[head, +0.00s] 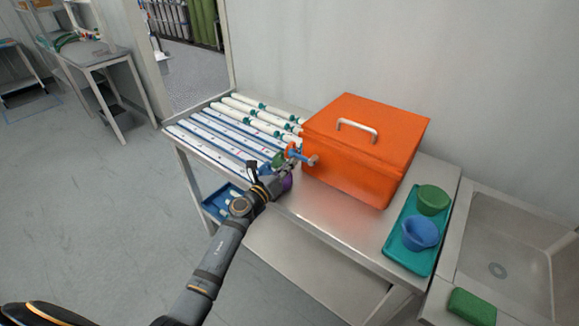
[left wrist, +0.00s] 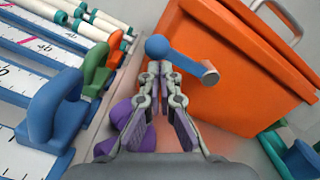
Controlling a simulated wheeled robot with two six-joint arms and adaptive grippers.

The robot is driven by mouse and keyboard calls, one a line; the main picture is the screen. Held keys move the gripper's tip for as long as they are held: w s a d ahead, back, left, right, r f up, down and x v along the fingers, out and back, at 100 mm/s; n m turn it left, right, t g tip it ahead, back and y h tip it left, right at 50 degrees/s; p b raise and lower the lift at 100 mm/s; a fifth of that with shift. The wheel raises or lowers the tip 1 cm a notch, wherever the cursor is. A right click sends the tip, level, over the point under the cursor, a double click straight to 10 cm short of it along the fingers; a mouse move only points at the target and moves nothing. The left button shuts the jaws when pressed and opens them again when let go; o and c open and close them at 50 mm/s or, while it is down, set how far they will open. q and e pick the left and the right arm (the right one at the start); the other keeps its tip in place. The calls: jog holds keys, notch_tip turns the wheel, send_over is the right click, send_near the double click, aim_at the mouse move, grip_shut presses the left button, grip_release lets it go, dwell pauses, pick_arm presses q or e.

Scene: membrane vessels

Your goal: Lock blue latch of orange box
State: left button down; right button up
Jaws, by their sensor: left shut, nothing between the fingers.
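The orange box (head: 365,150) stands shut on the metal table, with a silver handle on its lid. It fills the right of the left wrist view (left wrist: 220,85). The blue latch (left wrist: 182,57) is on the box's front left side, a bar with a round blue knob at one end and a grey end at the other. The latch also shows in the head view (head: 301,156). My left gripper (left wrist: 167,68) is shut and empty, its fingertips just below the latch; I cannot tell whether they touch it. My right gripper is not in view.
White tubes and rulers (head: 225,128) lie left of the box. Green, blue and purple objects sit close to my left gripper. A teal tray (head: 409,262) with a green bowl (head: 433,199) and a blue bowl (head: 421,232) is at the right, beside a sink (head: 500,235).

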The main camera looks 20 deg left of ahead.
aim_at(294, 150)
pick_arm(q)
jog(key=shift+r+m, duration=0.25)
jog(key=shift+m, duration=0.15)
notch_tip(294, 150, up, 2)
jog(key=m, duration=0.4)
jog(key=shift+w+a+r, duration=0.1)
jog(key=shift+a, duration=0.05)
jog(key=m, duration=0.1)
jog(key=r+m, duration=0.1)
jog(key=m, duration=0.1)
jog(key=r+m, duration=0.1)
jog(key=shift+d+r+m+h, duration=0.2)
jog(key=shift+d+m+h, duration=0.1)
jog(key=shift+d+m, duration=0.1)
jog(key=m, duration=0.1)
jog(key=d+r+m, duration=0.1)
jog(key=m, duration=0.2)
jog(key=shift+s+d+r+m+b, duration=0.15)
jog(key=shift+s+r+m+b, duration=0.15)
jog(key=shift+s+r+b, duration=0.1)
jog(key=shift+s+d+r+m+g+b, duration=0.25)
jog(key=shift+d+m, duration=0.25)
jog(key=shift+m, duration=0.6)
jog(key=shift+s+d+r+m+g+b, duration=0.1)
jog(key=shift+d+r+m+b, duration=0.25)
jog(key=shift+m, duration=0.75)
jog(key=shift+d+h, duration=0.1)
jog(key=shift+h, duration=0.2)
